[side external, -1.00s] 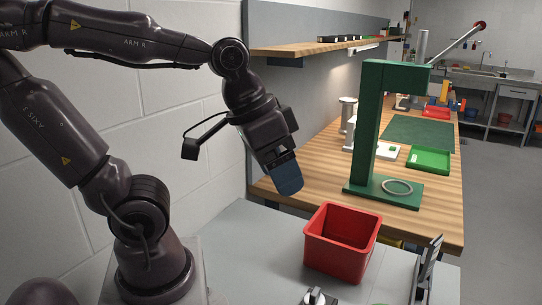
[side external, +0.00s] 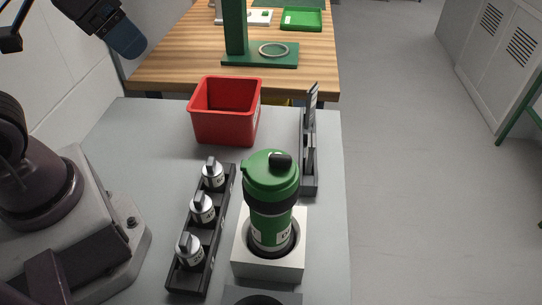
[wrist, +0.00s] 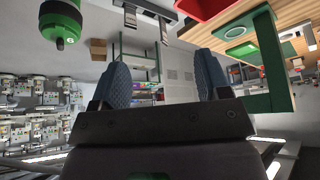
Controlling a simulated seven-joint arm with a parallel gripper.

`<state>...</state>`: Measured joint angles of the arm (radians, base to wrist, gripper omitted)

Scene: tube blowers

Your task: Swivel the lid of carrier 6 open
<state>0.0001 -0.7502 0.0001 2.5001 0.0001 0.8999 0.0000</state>
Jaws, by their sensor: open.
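A carrier with a green lid (side external: 268,177) and black cap knob stands upright in a light grey block holder (side external: 268,262) on the grey bench. Its lid appears shut. In the wrist view a green carrier (wrist: 62,22) marked with a small 6 shows at the top left, cut off by the frame. My gripper (side external: 124,38) is at the top left in the side external view, in the air well away from the carrier. In the wrist view my gripper (wrist: 163,82) has its two blue fingers wide apart with nothing between them.
A red bin (side external: 226,118) stands behind the carrier. A black rack (side external: 204,235) with three silver-topped pieces is to its left. A dark grey stand (side external: 308,150) is behind right. A green press (side external: 270,55) stands on the wooden table beyond.

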